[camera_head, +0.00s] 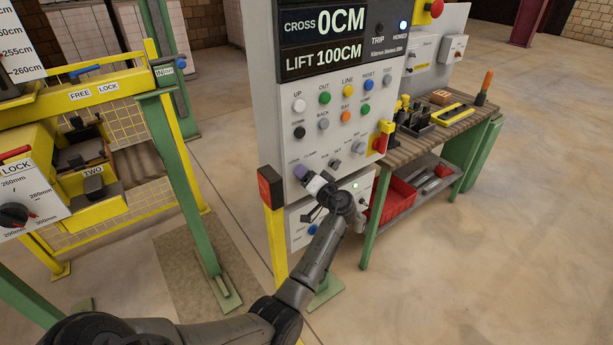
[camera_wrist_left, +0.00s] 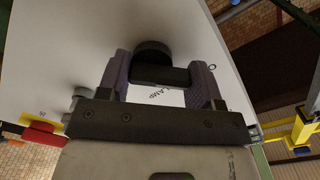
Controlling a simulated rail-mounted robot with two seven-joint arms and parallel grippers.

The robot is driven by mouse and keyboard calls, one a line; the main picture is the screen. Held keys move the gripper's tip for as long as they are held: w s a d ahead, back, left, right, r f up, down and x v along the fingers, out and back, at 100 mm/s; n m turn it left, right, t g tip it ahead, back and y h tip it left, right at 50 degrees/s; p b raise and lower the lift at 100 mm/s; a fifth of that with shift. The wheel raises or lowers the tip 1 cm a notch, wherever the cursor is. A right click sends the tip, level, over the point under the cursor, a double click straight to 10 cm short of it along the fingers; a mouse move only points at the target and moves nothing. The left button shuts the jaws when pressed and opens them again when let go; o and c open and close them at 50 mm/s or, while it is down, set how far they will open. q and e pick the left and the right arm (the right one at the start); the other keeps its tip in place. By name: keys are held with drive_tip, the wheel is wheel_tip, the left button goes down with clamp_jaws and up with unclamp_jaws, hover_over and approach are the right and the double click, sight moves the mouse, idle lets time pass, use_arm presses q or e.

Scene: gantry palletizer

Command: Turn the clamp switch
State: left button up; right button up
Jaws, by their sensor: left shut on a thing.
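The clamp switch (camera_wrist_left: 152,52) is a round black knob with a raised bar, on the grey control panel (camera_head: 290,135). Part of a label reading "CLAMP" shows beside it in the wrist view. My left gripper (camera_head: 308,178) is at the lower left of the panel face. In the left wrist view its two purple-grey fingers (camera_wrist_left: 163,80) are on either side of the knob's bar, shut on it. In the head view the gripper hides the knob, so its turn position is hard to read. My right gripper is not in view.
Coloured push buttons (camera_head: 346,116) and a red emergency button on a yellow box (camera_head: 382,140) are on the panel near my arm. A workbench (camera_head: 440,133) with a red bin (camera_head: 393,205) stands to the right. A yellow and green frame (camera_head: 175,150) stands left. The floor at right is clear.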

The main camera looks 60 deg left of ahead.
use_arm(q)
drive_tip(key=m+p, duration=0.2)
drive_tip(key=m, duration=0.1)
drive_tip(key=shift+w+r, duration=0.1)
drive_tip(key=shift+r, duration=0.1)
drive_tip(key=m+p, duration=0.3)
drive_tip(key=m, duration=0.1)
drive_tip(key=shift+w+m, duration=0.15)
drive_tip(key=shift+m, duration=0.15)
drive_tip(key=m+p, duration=0.3)
drive_tip(key=m, duration=0.1)
drive_tip(key=shift+w, duration=0.15)
drive_tip(key=m+p, duration=0.2)
drive_tip(key=m, duration=0.1)
drive_tip(key=shift+w+f, duration=0.1)
drive_tip(key=shift+f+m+p, duration=0.1)
drive_tip(key=shift+m+p, duration=0.4)
drive_tip(key=shift+m, duration=0.1)
drive_tip(key=shift+f, duration=0.1)
